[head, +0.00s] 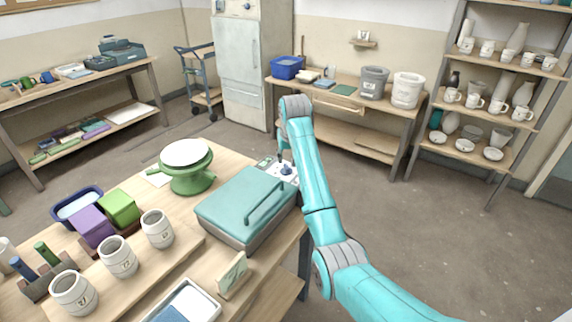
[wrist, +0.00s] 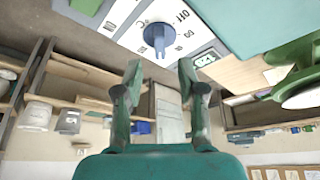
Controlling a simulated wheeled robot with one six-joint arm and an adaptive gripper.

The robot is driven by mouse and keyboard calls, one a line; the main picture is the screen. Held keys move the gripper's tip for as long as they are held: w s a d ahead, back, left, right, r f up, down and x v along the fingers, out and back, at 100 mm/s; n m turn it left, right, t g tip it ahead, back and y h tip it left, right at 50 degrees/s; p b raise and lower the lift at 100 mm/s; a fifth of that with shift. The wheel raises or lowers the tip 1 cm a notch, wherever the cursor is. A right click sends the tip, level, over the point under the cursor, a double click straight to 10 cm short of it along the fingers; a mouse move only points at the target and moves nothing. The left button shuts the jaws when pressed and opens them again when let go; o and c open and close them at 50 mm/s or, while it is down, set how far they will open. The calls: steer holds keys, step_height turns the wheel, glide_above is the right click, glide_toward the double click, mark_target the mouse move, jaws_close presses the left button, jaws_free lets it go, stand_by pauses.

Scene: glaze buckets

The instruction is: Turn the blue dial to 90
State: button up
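The blue dial (wrist: 158,38) sits on a white control panel (wrist: 130,22) in the wrist view, with "OFF" and other small marks around it that are hard to read. The dial also shows in the head view (head: 286,170), beside the far right end of a teal lidded appliance (head: 240,200). My gripper (wrist: 160,68) is open and empty. Its two fingers are on either side of the dial in the picture, and the dial shows beyond the tips, seemingly apart from them. In the head view my gripper (head: 283,152) is just above the panel, partly hidden by my arm.
A small display (wrist: 205,58) with blurred digits is beside the panel. A green stand with a white round top (head: 186,158) is left of the appliance. Open floor lies to the right.

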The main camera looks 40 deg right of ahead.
mark_target(286, 166)
steer(key=shift+x, duration=2.8)
jaws_close()
